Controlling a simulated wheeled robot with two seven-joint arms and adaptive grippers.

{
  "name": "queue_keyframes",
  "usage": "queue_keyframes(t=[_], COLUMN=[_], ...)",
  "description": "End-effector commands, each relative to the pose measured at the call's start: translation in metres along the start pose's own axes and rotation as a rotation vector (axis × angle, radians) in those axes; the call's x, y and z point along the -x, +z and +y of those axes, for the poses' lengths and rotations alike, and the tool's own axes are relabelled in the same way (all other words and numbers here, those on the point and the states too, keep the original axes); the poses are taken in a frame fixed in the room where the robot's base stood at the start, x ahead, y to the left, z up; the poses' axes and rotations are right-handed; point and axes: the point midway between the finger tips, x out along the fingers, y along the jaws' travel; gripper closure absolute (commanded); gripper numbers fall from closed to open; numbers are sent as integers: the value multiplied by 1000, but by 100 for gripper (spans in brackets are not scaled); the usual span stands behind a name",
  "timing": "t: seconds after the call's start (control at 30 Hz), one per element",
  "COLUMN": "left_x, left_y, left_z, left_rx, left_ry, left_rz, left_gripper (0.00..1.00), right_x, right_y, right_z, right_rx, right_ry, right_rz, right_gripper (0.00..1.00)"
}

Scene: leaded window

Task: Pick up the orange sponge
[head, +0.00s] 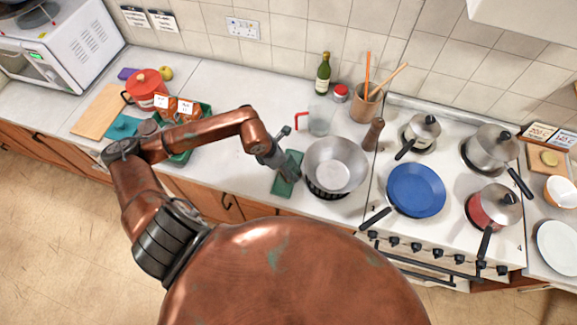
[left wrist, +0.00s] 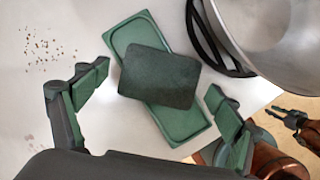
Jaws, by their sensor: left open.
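I see no sponge that looks orange. A dark green, sponge-like block (left wrist: 160,78) with rounded corners lies across a green tray (left wrist: 133,27) in the left wrist view. The tray also shows in the head view (head: 292,158), just left of the steel pan. My left gripper (head: 284,176) is open above the tray. In the left wrist view its two green-padded fingers (left wrist: 158,88) stand apart on either side of the block, not visibly touching it. What seems to be my right gripper (left wrist: 296,122) shows small at the right edge; its jaws are unclear.
A steel pan (head: 335,165) on a black rack stands close right of the tray. A red-handled glass jug (head: 320,120) and green bottle (head: 323,73) stand behind. A green crate (head: 207,112) with orange boxes is to the left. Brown crumbs (left wrist: 45,52) lie left of the tray.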

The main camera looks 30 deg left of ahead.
Motion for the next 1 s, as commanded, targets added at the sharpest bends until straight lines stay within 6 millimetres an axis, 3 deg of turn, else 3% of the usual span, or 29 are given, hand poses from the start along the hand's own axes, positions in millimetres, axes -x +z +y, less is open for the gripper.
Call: queue_keyframes(t=[0.1, 0.27, 0.7, 1.0], left_x=[-4, -4, -4, -3], left_y=[1, 1, 2, 2], left_z=[0, 0, 0, 0], left_rx=[-1, -2, -3, -3], left_ry=[0, -1, -1, 0], left_rz=[-1, -1, -1, -1], left_gripper=[11, 11, 40, 42], right_x=[0, 0, 0, 0], right_y=[-9, -7, 8, 5], right_z=[1, 1, -1, -1], right_rx=[2, 2, -1, 0], right_ry=[1, 1, -1, -1], right_rz=[11, 8, -11, -7], right_gripper=[75, 75, 75, 75])
